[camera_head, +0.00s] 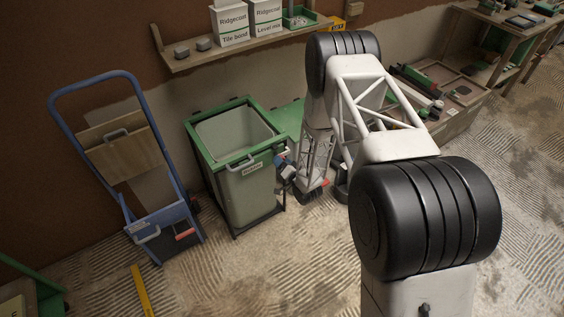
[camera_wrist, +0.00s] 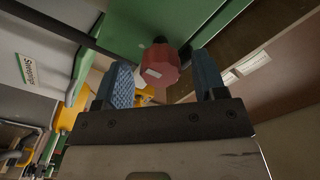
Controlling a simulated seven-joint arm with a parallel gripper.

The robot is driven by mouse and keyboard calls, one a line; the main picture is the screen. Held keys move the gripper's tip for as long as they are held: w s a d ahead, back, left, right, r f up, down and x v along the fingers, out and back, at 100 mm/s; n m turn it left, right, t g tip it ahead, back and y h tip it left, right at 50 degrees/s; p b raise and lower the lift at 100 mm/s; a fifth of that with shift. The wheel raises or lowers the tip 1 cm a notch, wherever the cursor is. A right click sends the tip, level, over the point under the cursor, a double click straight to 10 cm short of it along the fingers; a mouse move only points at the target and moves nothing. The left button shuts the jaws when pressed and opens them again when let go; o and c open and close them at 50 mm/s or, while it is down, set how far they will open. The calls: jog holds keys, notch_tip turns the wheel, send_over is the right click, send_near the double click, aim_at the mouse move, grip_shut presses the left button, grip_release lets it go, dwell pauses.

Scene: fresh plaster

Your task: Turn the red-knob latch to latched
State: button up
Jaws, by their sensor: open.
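The red-knob latch (camera_wrist: 159,66) shows in the wrist view as a faceted red knob with a pale mark on its face. It sits on a dark stem in front of a green panel (camera_wrist: 145,22). My gripper (camera_wrist: 163,75) is open, with one blue finger to the left of the knob and one to the right. The knob appears beyond or between the fingertips, with a visible gap on each side. I cannot tell the latch's setting. In the head view my arm reaches down beside the green-framed bin, and I cannot clearly make out the knob there.
A green-framed grey bin (camera_head: 233,152) stands beside my lower arm. A blue hand trolley (camera_head: 97,78) leans at the left. A wall shelf (camera_head: 240,44) holds boxes. A low wooden bench (camera_head: 455,95) stands at the right. Combed floor in front is mostly clear, with a yellow strip (camera_head: 142,291).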

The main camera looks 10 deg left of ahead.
jog(key=shift+w+a, duration=0.25)
jog(key=c, duration=0.9)
jog(key=shift+n, duration=0.4)
jog(key=n, duration=1.7)
